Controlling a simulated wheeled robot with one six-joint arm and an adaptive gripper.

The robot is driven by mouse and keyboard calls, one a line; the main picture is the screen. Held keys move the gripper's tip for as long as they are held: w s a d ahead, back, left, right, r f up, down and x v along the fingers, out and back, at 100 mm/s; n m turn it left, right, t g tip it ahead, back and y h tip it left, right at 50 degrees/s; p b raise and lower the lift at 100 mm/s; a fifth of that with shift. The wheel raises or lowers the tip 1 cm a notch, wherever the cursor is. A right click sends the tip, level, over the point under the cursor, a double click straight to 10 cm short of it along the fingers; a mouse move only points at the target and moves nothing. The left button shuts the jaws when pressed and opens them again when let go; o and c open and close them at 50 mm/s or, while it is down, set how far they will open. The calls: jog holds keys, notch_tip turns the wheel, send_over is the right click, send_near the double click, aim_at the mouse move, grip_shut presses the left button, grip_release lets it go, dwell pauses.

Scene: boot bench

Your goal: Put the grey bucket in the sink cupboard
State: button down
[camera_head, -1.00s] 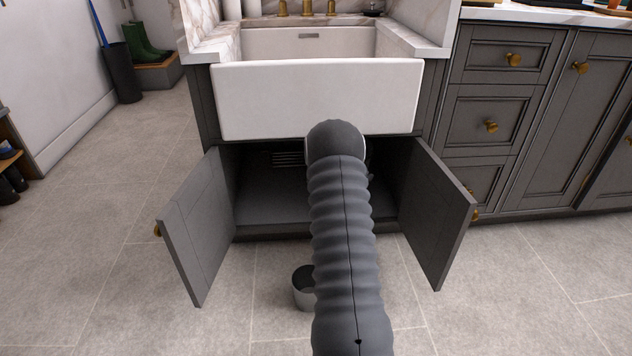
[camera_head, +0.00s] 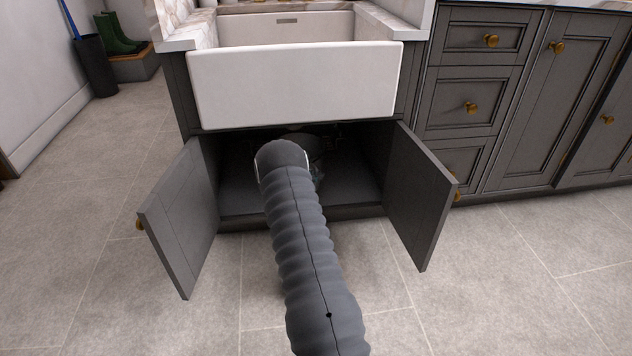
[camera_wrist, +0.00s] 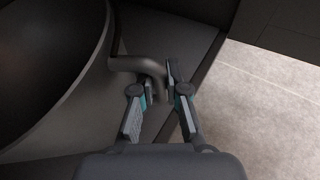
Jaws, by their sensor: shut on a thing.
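In the wrist view the grey bucket (camera_wrist: 82,100) fills the left side as a large dark curved wall and rim. My gripper (camera_wrist: 158,96) is beside it, its fingers shut on a dark bent piece (camera_wrist: 138,66) that looks like the bucket's handle. In the head view a grey rounded part of the bucket (camera_head: 322,146) shows just right of my arm, inside the sink cupboard (camera_head: 350,190), under the sink. A bit of my gripper (camera_head: 318,178) shows below it. My arm hides most of both. I cannot tell whether the bucket touches the cupboard floor.
The left door (camera_head: 180,220) and right door (camera_head: 420,195) stand open on both sides of my arm. The white sink (camera_head: 290,85) hangs low above the opening. Drawers (camera_head: 470,105) stand at the right. The floor (camera_head: 85,240) at the left is clear.

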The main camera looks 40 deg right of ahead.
jog(key=shift+f, duration=1.25)
jog(key=c, duration=1.2)
grip_release()
